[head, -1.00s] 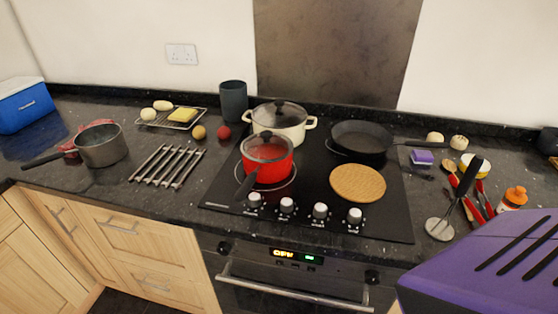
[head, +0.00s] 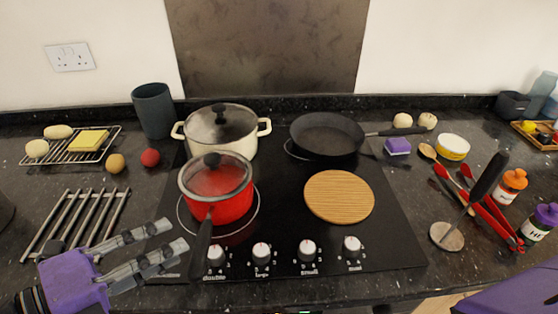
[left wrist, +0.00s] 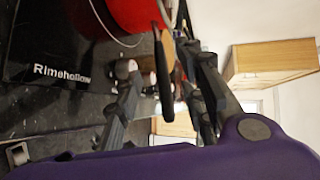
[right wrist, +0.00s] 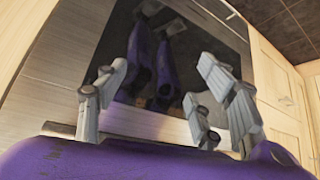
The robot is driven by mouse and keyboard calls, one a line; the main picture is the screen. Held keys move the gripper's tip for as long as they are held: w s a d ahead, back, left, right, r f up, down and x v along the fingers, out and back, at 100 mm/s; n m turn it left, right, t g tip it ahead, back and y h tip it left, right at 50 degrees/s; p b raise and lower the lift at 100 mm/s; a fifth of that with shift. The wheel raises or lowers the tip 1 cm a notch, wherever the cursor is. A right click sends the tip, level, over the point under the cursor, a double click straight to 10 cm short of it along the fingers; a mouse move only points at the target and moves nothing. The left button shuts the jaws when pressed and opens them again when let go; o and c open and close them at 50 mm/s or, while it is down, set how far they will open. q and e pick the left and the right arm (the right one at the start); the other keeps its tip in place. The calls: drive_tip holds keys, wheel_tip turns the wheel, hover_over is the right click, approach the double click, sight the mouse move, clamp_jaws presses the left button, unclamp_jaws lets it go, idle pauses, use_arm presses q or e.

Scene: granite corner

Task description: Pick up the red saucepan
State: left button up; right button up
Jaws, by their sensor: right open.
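The red saucepan (head: 222,205) with a glass lid stands on the left front of the black hob. Its black handle (head: 201,245) points toward the front edge. My left gripper (head: 176,236) is open and empty, just left of the handle, fingertips pointing at it with a small gap. In the left wrist view the saucepan's red side (left wrist: 135,12) is at the top, and its dark handle (left wrist: 163,75) appears between the spread fingers. My right gripper (right wrist: 165,100) is open and empty in front of the oven door; its fingers are out of the head view.
A cream pot (head: 232,140) stands right behind the saucepan. A black frying pan (head: 325,132) and round wooden board (head: 339,197) are to the right. A metal rack (head: 75,222) lies left, near my left gripper. Hob knobs (head: 261,254) line the front.

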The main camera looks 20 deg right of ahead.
sight(202, 234)
use_arm(q)
drive_tip(key=x, duration=0.4)
drive_tip(key=s+p+x, duration=0.1)
drive_tip(key=x, duration=0.1)
drive_tip(key=shift+w+d, duration=0.1)
drive_tip(key=shift+d, duration=0.35)
drive_tip(key=shift+w+d+f, duration=0.15)
drive_tip(key=shift+d, duration=0.3)
clamp_jaws()
drive_tip(key=shift+w+r, duration=0.1)
drive_tip(key=shift+r, duration=0.15)
